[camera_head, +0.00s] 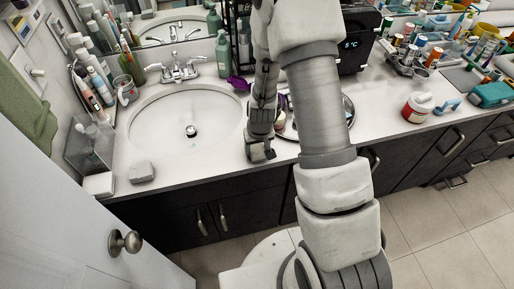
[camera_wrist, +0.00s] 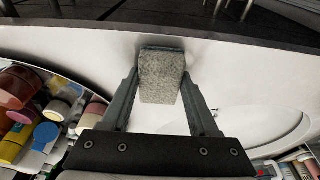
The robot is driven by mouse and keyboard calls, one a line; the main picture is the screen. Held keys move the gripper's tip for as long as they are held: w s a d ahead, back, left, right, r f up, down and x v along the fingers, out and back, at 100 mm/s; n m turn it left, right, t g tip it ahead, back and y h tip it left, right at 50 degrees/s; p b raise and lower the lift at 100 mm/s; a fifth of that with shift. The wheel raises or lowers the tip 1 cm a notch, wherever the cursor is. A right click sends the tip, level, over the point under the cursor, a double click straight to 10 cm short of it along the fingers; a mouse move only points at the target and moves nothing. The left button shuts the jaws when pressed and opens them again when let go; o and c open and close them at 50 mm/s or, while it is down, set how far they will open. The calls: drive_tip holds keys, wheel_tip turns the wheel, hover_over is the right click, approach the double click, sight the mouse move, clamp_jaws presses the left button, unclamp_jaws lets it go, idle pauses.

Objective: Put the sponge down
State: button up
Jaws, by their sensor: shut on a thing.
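The sponge (camera_wrist: 161,80) is a grey, speckled block between the two fingers of my gripper (camera_wrist: 163,88) in the wrist view. My gripper is shut on it. The sponge is close over the white counter (camera_wrist: 105,38); I cannot tell for sure whether it touches. In the head view my gripper (camera_head: 261,151) points down near the counter's front edge, just right of the sink basin (camera_head: 205,113). The sponge is hard to make out there, mostly hidden by the gripper.
A round tray (camera_wrist: 45,140) with bottles and jars stands close to the gripper, partly behind my arm in the head view. A grey block (camera_head: 141,172) lies on the counter left of the basin. A red-and-white jar (camera_head: 417,107) stands far right. Bare counter borders the front edge.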

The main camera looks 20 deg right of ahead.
drive_tip(key=shift+f, duration=0.2)
drive_tip(key=shift+f, duration=0.15)
drive_tip(key=o, duration=1.4)
drive_tip(key=shift+o, duration=0.2)
